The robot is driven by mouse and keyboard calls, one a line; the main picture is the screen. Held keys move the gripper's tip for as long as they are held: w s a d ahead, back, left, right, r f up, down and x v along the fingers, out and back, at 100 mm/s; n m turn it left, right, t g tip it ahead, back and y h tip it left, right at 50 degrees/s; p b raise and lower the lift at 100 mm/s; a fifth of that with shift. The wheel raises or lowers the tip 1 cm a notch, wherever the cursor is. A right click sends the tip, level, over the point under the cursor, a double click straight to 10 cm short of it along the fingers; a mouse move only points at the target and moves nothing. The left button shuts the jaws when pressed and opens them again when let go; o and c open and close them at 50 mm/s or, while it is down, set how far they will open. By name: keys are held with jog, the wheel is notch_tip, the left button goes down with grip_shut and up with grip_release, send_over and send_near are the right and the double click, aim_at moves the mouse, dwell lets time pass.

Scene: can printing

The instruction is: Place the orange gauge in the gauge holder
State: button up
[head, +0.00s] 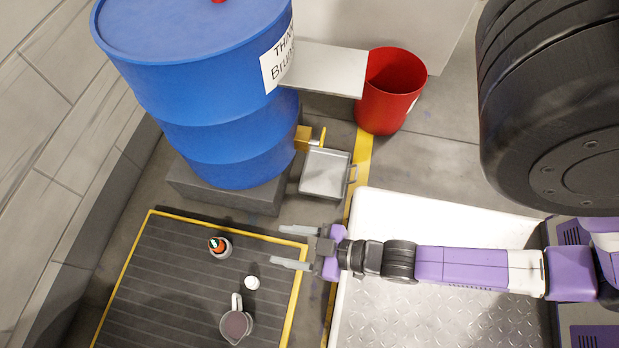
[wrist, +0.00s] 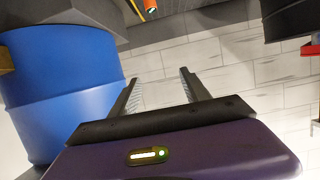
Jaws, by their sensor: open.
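A small orange and black piece (head: 215,244), which looks like the orange gauge, is on the ribbed mat in the head view. It sits in or against a round pale cup (head: 226,253); I cannot tell which, nor whether this cup is the gauge holder. An orange piece (wrist: 151,7) also shows at the top edge of the wrist view. My gripper (head: 279,246) is open and empty, above the mat's right edge and to the right of the orange piece. Its two fingers are apart with nothing between them in the wrist view (wrist: 158,76).
The dark mat (head: 165,285) has a yellow border. It also bears a small white cup (head: 252,283) and a jug (head: 236,325). A blue drum (head: 215,100) stands on a grey block behind, with a metal tray (head: 325,173) and red bin (head: 390,90) to its right.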

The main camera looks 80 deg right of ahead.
jog(key=s+r, duration=0.2)
jog(key=r, duration=0.7)
jog(key=s+r, duration=0.3)
jog(key=r, duration=0.6)
jog(key=shift+d+r, duration=0.4)
jog(key=shift+d, duration=0.05)
